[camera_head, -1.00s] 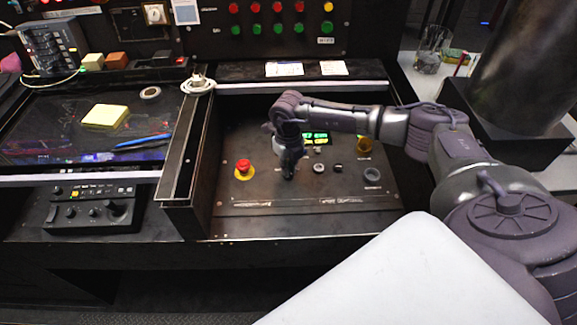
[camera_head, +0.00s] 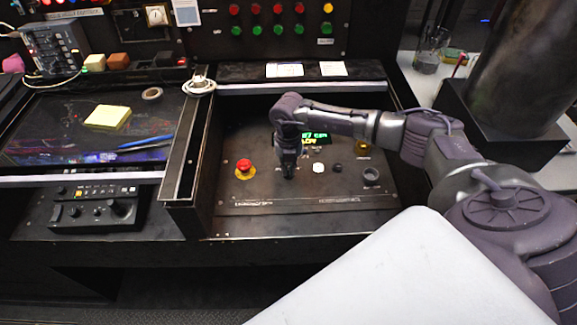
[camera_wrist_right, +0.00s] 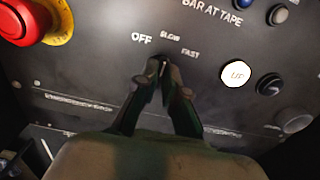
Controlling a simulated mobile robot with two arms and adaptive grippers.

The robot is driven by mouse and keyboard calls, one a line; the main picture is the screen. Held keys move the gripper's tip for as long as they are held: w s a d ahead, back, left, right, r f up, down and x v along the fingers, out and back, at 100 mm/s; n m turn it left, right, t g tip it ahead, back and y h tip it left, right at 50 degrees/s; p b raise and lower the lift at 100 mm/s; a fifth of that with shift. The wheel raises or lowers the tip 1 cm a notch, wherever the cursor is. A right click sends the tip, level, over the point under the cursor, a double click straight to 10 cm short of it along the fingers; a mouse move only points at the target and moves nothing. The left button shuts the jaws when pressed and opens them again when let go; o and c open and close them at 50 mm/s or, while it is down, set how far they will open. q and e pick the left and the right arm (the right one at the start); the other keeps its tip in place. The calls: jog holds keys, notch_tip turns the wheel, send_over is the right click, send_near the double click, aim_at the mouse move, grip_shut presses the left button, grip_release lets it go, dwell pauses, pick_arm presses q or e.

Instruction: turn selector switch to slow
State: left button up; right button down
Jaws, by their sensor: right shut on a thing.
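The selector switch (camera_wrist_right: 163,67) is between the fingertips in the right wrist view, mostly hidden by them. The labels OFF, SLOW and FAST are printed in an arc around it. A small pale mark on the switch points up, roughly toward SLOW. My right gripper (camera_wrist_right: 164,70) is shut on the switch. In the head view my right gripper (camera_head: 288,172) points down at the sloped panel (camera_head: 235,198) and hides the switch. My left gripper is not in view.
A red emergency button (camera_head: 244,166) on a yellow ring sits left of the gripper. A lit white button (camera_head: 319,168) and a dark button (camera_head: 337,169) are close on the right. A green display (camera_head: 314,137) is behind, partly covered by my arm. A raised divider (camera_head: 187,150) borders the panel's left.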

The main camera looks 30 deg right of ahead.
aim_at(289, 170)
dwell(0.3)
jog(key=c, duration=1.3)
grip_release()
jog(key=shift+o, duration=0.2)
jog(key=shift+r, duration=0.15)
notch_tip(289, 170, up, 12)
